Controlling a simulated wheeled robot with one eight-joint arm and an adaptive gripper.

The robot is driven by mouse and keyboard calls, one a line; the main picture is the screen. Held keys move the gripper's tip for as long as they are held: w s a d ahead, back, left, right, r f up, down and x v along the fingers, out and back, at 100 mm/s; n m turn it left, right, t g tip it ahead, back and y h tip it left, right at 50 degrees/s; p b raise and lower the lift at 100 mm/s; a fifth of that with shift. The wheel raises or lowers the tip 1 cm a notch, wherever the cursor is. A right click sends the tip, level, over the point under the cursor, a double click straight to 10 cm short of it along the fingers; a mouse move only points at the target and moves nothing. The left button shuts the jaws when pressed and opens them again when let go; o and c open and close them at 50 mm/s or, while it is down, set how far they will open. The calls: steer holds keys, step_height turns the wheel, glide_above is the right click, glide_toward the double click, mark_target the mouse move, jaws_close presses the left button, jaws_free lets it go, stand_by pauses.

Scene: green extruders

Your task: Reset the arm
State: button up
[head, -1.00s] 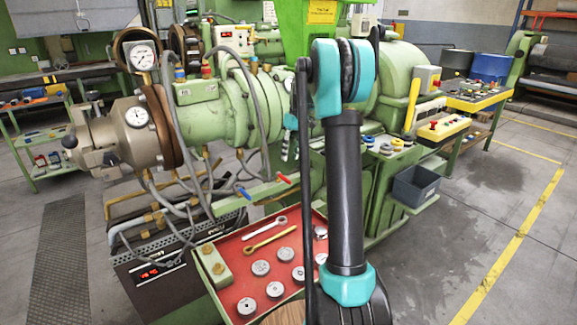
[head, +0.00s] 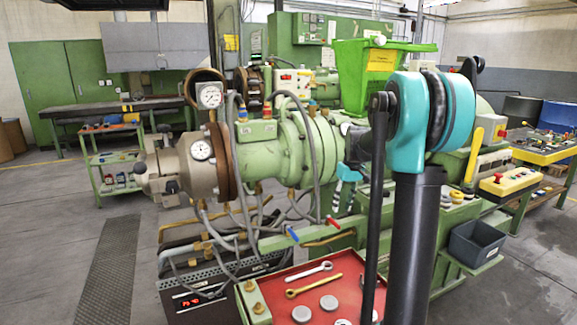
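My arm rises on the right of the head view, with a black upper link and a large teal joint. What looks like my gripper (head: 339,194) shows small beyond the arm, below a dark link and a small teal part, in front of the green extruder (head: 285,148). It is partly hidden by my arm, and its fingers are too small to tell open from shut. I see nothing clearly held in it.
A red tray (head: 335,283) with wrenches and round metal pieces lies close in front. A green hopper (head: 352,75) stands behind my arm. A grey bin (head: 476,243) and a yellow-topped table (head: 545,151) are at right. Open floor lies at left, with a tool cart (head: 115,172) beyond.

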steer(key=s+a+f+m+t, duration=0.1)
steer(key=s+f, duration=0.3)
steer(key=s, duration=0.6)
steer(key=s+a+f+m+t+h, duration=0.1)
steer(key=s+f, duration=0.4)
steer(key=s, duration=0.5)
steer(key=s+a+f+m+t, duration=0.1)
steer(key=s+f, duration=0.3)
steer(key=s, duration=0.6)
steer(key=shift+a+f+m+t, duration=0.2)
steer(key=shift+m+t, duration=0.1)
steer(key=shift+t, duration=0.2)
steer(key=shift+s, duration=0.1)
